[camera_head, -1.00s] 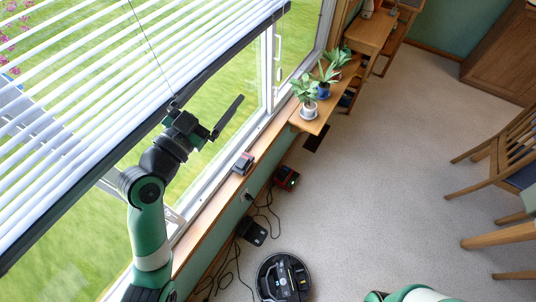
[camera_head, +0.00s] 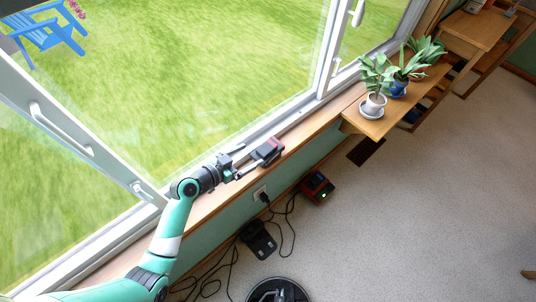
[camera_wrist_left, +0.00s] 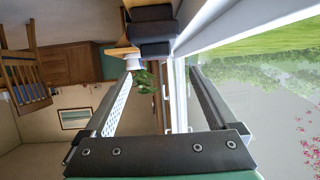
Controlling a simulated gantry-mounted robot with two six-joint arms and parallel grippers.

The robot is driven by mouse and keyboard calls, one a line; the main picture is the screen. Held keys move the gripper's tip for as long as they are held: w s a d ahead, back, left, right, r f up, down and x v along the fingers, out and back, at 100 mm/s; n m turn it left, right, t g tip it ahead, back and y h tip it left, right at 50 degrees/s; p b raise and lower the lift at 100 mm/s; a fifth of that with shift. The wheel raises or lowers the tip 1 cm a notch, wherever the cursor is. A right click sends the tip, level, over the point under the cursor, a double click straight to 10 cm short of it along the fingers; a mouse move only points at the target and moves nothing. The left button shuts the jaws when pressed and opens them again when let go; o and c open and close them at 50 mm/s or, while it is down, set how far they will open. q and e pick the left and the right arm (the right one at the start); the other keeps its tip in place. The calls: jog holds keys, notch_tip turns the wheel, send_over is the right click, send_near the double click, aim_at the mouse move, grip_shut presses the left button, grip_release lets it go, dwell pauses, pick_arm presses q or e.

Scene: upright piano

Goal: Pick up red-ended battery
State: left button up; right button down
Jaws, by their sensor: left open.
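The red-ended battery (camera_head: 267,151) is a dark block with red on it, resting on the wooden window sill. My left gripper (camera_head: 243,163) is open beside its left end, low over the sill, with nothing seen between the fingers. In the left wrist view the battery (camera_wrist_left: 152,28) shows as a dark block at the top, beyond the fingertips and nearer the left finger. The two open fingers of my left gripper (camera_wrist_left: 160,72) stand wide apart there. No red shows on the battery in that view. My right gripper is not in view.
The window frame (camera_head: 255,128) runs close behind the sill. Potted plants (camera_head: 374,100) stand on a shelf to the right. A red and black charger (camera_head: 318,188) with a green light, cables and a black dock (camera_head: 258,240) lie on the floor below.

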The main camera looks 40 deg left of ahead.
aim_at(267, 147)
pick_arm(q)
jog(key=b+x, duration=0.1)
jog(key=x, duration=0.3)
jog(key=shift+w, duration=0.25)
jog(key=shift+d+f, duration=0.1)
jog(key=shift+f, duration=0.05)
jog(key=b+x, duration=0.3)
jog(key=x, duration=0.2)
jog(key=shift+w+d, duration=0.1)
jog(key=shift+d, duration=0.1)
jog(key=shift+c, duration=0.4)
grip_shut()
